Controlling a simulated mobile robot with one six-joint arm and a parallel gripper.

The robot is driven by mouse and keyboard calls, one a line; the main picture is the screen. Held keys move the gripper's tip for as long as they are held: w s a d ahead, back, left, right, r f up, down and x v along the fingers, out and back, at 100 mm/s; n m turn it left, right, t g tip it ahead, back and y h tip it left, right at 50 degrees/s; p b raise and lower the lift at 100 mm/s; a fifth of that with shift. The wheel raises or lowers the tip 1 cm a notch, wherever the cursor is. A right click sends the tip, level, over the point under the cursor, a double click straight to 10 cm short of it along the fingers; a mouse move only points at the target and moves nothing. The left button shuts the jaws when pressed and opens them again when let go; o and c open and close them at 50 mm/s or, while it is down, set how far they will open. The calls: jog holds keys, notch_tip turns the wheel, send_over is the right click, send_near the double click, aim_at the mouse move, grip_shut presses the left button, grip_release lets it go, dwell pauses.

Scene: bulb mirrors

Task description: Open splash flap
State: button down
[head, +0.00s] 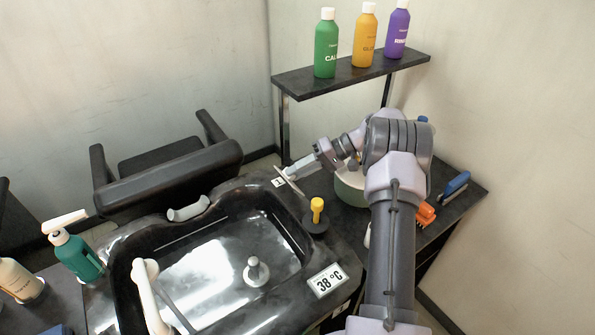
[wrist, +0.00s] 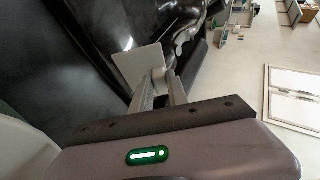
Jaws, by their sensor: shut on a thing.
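The splash flap is a thin pale plate at the far right corner of the black wash basin (head: 215,262). In the head view the flap (head: 284,177) shows nearly edge-on, as a narrow slanted strip. In the wrist view the flap (wrist: 140,68) is a light square plate beyond my fingertips, with a small pale knob at its lower right. My gripper (head: 292,172) reaches it from the right. In the wrist view my gripper (wrist: 162,85) is shut on the flap's knob. The hinge cannot be made out.
A yellow-handled plug (head: 317,208) and a 38 °C display (head: 328,281) sit on the basin's right rim. A pale green bowl (head: 350,188) stands under my arm. A shelf (head: 345,77) with several bottles stands behind. An orange clip (head: 426,214) lies right.

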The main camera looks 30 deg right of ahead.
jog(key=c, duration=1.3)
grip_release()
